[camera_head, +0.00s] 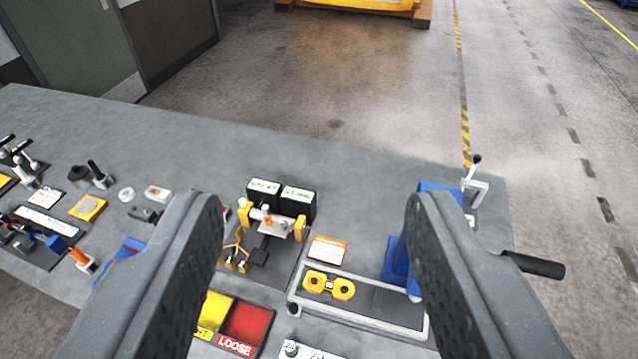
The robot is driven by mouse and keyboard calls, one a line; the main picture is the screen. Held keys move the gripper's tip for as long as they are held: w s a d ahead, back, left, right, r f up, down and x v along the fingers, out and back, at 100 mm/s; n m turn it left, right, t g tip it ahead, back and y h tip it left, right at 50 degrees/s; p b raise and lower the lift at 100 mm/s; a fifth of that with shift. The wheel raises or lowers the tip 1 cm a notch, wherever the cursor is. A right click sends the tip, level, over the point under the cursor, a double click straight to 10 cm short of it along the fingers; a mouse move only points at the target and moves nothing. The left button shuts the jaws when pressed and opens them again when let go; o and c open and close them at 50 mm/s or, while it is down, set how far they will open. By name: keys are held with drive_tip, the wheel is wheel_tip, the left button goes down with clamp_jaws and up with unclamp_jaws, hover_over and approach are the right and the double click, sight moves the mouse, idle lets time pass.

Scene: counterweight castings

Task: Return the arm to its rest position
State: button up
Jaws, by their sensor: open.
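My gripper (312,225) shows from behind as two thick grey fingers with perforated inner faces, one at each side of the lower picture. The fingers stand wide apart with nothing between them. They hang above a grey workbench (300,145). Between them, below on the bench, I see a fixture (268,225) with black boxes and yellow clamps. A grey tray (385,300) with a yellow two-holed part (329,286) lies to its right. The fingers hide parts of the bench, and I cannot tell their height above it.
A blue vise (398,262) with a black handle (534,265) stands at the bench's right end, partly behind the right finger. A bin with yellow and red compartments, the red (246,326) marked LOOSE, is at the bottom. Small parts and tools crowd the left. The bench's far strip is clear.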

wheel_tip(320, 180, down, 11)
drive_tip(key=b, duration=1)
drive_tip(key=shift+b, duration=0.35)
